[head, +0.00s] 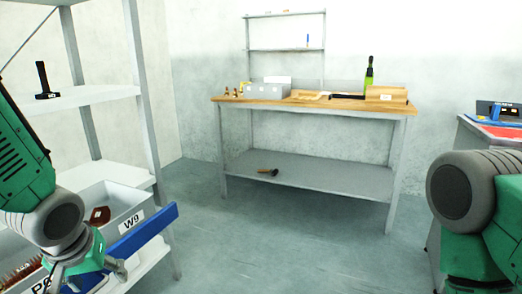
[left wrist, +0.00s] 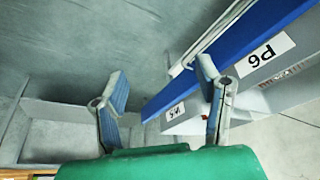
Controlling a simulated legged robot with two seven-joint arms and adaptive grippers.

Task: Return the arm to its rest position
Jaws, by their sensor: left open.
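My left gripper (head: 88,274) is at the lower left of the head view, in front of the lower shelf with the bins. In the left wrist view its two fingers (left wrist: 162,76) stand apart with nothing between them. My left arm hangs down from the left edge of the head view. At the right edge only links of my right arm show; its gripper is out of the picture.
Close by my left gripper are a grey bin marked W9 (head: 148,197), a blue bar (head: 145,231) and the shelf rack (head: 141,90). A workbench (head: 370,107) stands at the back. A side table (head: 490,127) is at right. The middle floor is clear.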

